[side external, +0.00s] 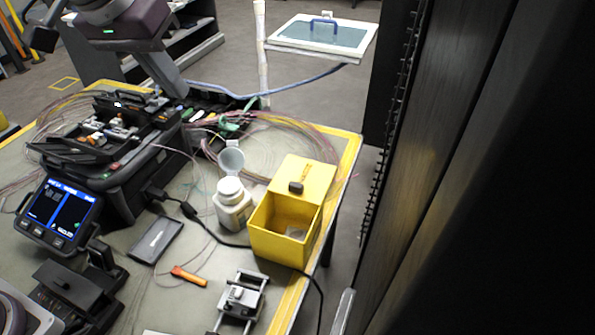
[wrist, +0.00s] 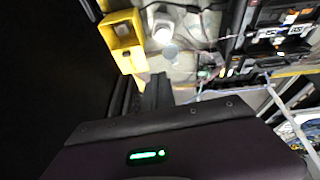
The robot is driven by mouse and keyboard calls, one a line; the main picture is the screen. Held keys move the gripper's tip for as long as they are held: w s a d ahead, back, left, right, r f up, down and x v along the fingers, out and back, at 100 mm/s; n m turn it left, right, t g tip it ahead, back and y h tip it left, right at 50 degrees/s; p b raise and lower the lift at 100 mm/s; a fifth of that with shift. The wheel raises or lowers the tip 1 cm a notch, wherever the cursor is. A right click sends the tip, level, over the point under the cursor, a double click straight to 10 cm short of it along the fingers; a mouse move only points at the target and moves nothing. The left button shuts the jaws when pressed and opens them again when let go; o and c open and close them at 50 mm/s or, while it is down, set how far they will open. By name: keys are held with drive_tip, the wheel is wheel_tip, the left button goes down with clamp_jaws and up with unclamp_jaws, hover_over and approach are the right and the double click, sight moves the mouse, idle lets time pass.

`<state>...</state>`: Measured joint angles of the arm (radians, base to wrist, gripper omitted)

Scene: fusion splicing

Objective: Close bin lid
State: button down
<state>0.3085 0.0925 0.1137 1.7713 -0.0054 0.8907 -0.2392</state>
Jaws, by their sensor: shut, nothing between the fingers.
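The yellow bin (side external: 284,248) stands near the right edge of the table, its box open at the top. Its yellow lid (side external: 308,174) is swung open toward the far side, with a small dark knob (side external: 296,187) at its near edge. The wrist view shows the bin (wrist: 122,22) at upper left with the lid (wrist: 133,61) below it. My gripper (side external: 180,92) is up at the left, above the splicing machine and well apart from the bin. Its fingers (wrist: 157,82) are shut and empty.
A white bottle (side external: 232,208) with its cap (side external: 231,160) flipped open stands just left of the bin. The splicing machine (side external: 120,150) and looped fibres fill the left. A metal clamp fixture (side external: 240,298) lies in front. A dark panel (side external: 450,160) rises at right.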

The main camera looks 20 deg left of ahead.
drive_tip(key=w+d+f, duration=0.8)
drive_tip(key=w+d, duration=0.1)
drive_tip(key=w, duration=0.1)
hover_over(301, 179)
drive_tip(key=s, duration=0.2)
wheel_tip(301, 179, down, 7)
drive_tip(key=shift+m+g+y, duration=0.3)
drive_tip(key=shift+y, duration=0.1)
drive_tip(key=x, duration=0.9)
drive_tip(key=shift+w+f, duration=0.25)
drive_tip(key=shift+w, duration=0.1)
drive_tip(key=s, duration=0.3)
drive_tip(key=shift+f, duration=0.25)
drive_tip(key=shift+s, duration=0.4)
drive_tip(key=s, duration=1)
drive_tip(key=shift+s, duration=0.2)
drive_tip(key=shift+a, duration=0.1)
drive_tip(key=shift+w, duration=0.1)
